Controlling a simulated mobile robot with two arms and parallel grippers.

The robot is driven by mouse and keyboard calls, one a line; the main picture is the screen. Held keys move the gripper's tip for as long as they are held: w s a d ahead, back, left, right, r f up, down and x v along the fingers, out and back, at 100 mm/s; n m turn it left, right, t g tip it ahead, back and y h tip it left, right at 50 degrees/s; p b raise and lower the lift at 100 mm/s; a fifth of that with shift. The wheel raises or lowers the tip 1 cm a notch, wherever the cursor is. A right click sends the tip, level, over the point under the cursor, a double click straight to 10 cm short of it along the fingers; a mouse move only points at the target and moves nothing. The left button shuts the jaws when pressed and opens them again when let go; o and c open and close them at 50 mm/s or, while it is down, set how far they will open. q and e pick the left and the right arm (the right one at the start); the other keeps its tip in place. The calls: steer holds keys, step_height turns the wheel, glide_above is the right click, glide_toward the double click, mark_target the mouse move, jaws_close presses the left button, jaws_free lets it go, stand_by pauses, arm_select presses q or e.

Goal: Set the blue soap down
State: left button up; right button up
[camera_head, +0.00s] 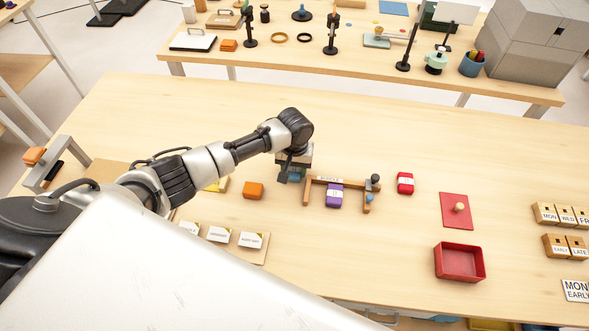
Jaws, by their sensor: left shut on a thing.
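My left arm reaches in from the left, and its gripper (289,170) points down at the middle of the table, beside the left end of a small wooden frame. It is shut on the blue soap (297,174), of which only a small blue part shows; the gripper hides the rest. I cannot tell whether the soap touches the table. A purple block (334,196) sits at the wooden frame (350,184). An orange block (253,190) lies left of the gripper and a red block (405,183) lies right of the frame. My right gripper is not in view.
A red open box (460,262) and a red lidded panel with a knob (455,210) stand at the right. Labelled wooden blocks (565,215) line the right edge. A card holder (238,244) lies front left. The table's back half is clear.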

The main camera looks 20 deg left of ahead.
mark_target(299, 171)
arm_select(q)
steer(key=shift+r, duration=0.5)
steer(key=r, duration=0.2)
steer(key=d+r, duration=0.1)
steer(key=shift+d+r+b, duration=0.15)
steer(key=shift+r+b, duration=0.15)
steer(key=shift+r, duration=0.05)
steer(key=s+d+r+b, duration=0.1)
steer(key=s+d+r, duration=0.1)
steer(key=d+r, duration=0.6)
steer(key=s+a+r+m, duration=0.1)
steer(key=s+a+r, duration=0.1)
steer(key=s, duration=0.4)
steer(key=s+a+r+m, duration=0.2)
steer(key=s+a+r, duration=0.1)
steer(key=s, duration=0.4)
steer(key=shift+a+r, duration=0.2)
steer(key=shift+r, duration=0.2)
